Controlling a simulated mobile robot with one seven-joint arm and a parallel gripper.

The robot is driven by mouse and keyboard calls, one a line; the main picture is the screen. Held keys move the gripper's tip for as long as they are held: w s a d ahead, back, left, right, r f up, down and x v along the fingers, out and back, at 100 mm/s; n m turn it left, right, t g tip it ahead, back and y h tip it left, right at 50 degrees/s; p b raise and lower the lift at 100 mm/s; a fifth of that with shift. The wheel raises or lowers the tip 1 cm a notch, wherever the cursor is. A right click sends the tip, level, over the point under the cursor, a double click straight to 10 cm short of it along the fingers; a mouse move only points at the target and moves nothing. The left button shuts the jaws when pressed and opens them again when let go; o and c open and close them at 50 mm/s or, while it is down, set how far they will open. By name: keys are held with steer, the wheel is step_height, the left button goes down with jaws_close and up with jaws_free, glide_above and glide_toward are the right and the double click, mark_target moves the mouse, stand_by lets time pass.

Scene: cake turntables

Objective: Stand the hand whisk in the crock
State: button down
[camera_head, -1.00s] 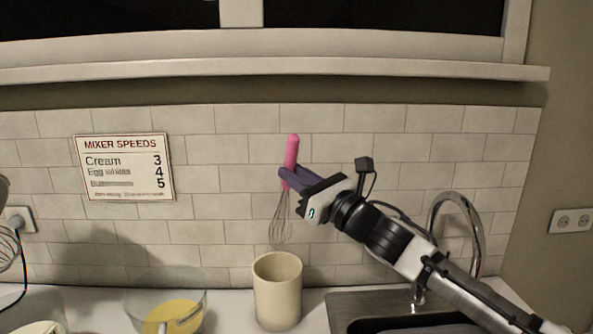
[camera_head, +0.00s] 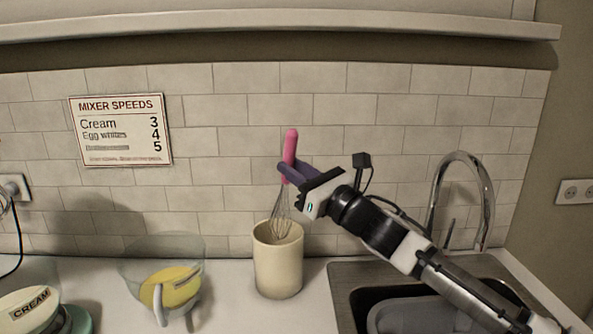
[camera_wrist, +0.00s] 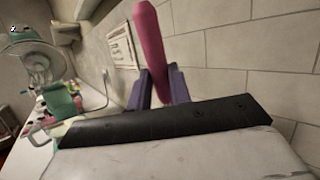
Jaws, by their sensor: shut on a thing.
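The hand whisk (camera_head: 281,212) has a pink handle and a wire head. My gripper (camera_head: 284,175) is shut on the lower part of the handle, and the whisk hangs nearly upright with its wires down. The cream-coloured crock (camera_head: 278,268) stands on the counter directly below. The lower wires appear at or just inside the crock's mouth, with their tips hidden by the front wall or rim. In the wrist view the pink handle (camera_wrist: 149,45) rises between the two purple fingers.
A glass bowl with yellow contents (camera_head: 172,285) stands left of the crock. A tub marked CREAM (camera_head: 28,305) is at the far left. The sink (camera_head: 350,280) and its tap (camera_head: 489,210) are to the right. The tiled wall (camera_head: 230,140) is behind.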

mark_target(287, 208)
steer(key=shift+w+a+f+b, duration=0.1)
steer(key=shift+w+f+b, duration=0.05)
steer(key=shift+f+b, duration=1.4)
steer(key=shift+w+a+f+b, duration=0.1)
steer(key=shift+w+f+b, duration=0.1)
steer(key=shift+f+b, duration=1.35)
steer(key=shift+w+a+f+b, duration=0.1)
steer(key=shift+w+f+b, duration=0.05)
steer(key=shift+f+b, duration=1.4)
steer(key=shift+f, duration=0.2)
steer(key=c, duration=1.2)
jaws_free()
steer(key=b+v, duration=0.3)
steer(key=v, duration=1.1)
